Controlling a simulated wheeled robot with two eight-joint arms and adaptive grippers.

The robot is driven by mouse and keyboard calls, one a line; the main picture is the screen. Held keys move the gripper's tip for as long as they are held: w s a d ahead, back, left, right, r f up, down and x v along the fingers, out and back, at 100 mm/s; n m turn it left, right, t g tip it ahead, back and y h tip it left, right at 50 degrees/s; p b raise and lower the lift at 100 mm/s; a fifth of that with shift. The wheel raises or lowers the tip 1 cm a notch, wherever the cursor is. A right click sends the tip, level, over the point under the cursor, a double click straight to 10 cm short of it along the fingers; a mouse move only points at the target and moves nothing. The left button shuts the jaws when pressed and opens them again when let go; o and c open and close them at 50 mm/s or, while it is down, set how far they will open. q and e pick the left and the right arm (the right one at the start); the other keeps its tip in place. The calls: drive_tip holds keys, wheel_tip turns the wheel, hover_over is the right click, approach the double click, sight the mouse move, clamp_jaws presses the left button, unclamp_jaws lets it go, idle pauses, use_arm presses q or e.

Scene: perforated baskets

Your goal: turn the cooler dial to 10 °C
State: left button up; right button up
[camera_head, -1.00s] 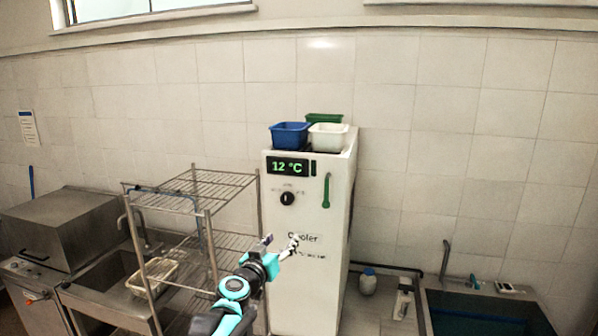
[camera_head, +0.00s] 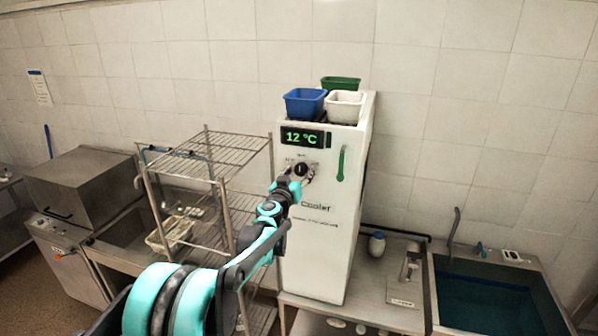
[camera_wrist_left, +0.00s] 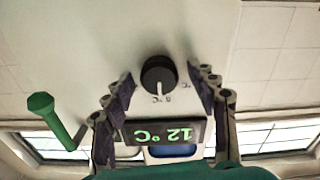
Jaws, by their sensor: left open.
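The black round dial (camera_head: 301,169) is below the display. My left gripper (camera_head: 298,178) is raised in front of the dial. In the left wrist view the dial (camera_wrist_left: 159,75) sits between the two open fingers of my left gripper (camera_wrist_left: 160,88), with gaps on both sides. The display (camera_wrist_left: 163,132) appears upside down there. The dial's white pointer mark faces the display side in that view. My right gripper is not in view.
A green handle (camera_head: 341,163) is on the cooler front, right of the dial. Blue (camera_head: 305,103), white (camera_head: 344,107) and green (camera_head: 341,83) baskets sit on top. A wire rack (camera_head: 215,165) stands close on the left. A sink (camera_head: 485,295) is at the right.

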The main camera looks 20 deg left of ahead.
use_arm(q)
drive_tip(key=shift+s+r, duration=0.1)
drive_tip(key=shift+s, duration=0.05)
drive_tip(key=c, duration=1.2)
drive_tip(key=shift+o, duration=0.2)
